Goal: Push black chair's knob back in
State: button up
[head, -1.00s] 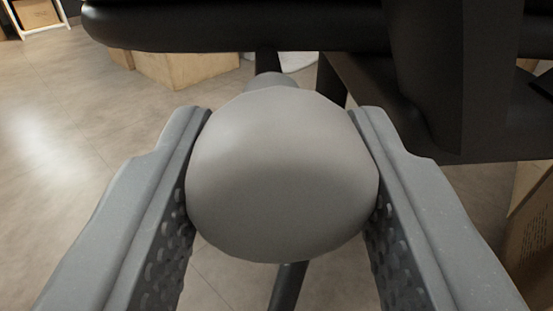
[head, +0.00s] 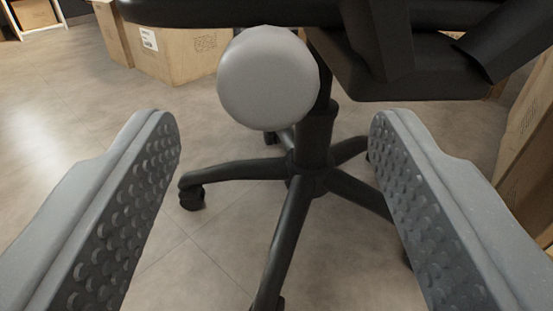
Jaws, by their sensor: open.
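The knob (head: 268,78) is a round light-grey disc under the black chair's seat (head: 230,12), in the upper middle of the head view. The black chair's column and base (head: 313,165) show below and behind it. My gripper (head: 275,135) is open and empty, one finger at the left and one at the right. The knob sits above and beyond the fingertips, apart from both. The knob's stem is hidden behind its face.
Cardboard boxes (head: 178,45) stand on the floor at the back left. Another carton (head: 527,150) stands at the right edge. A white-framed shelf (head: 38,18) is at the far top left. The floor (head: 75,100) at the left is clear.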

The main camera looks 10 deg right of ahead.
jog(key=s+p, duration=0.1)
jog(key=s, duration=0.6)
jog(key=shift+s+a+p, duration=0.25)
jog(key=shift+a+p, duration=0.1)
jog(key=shift+f, duration=0.1)
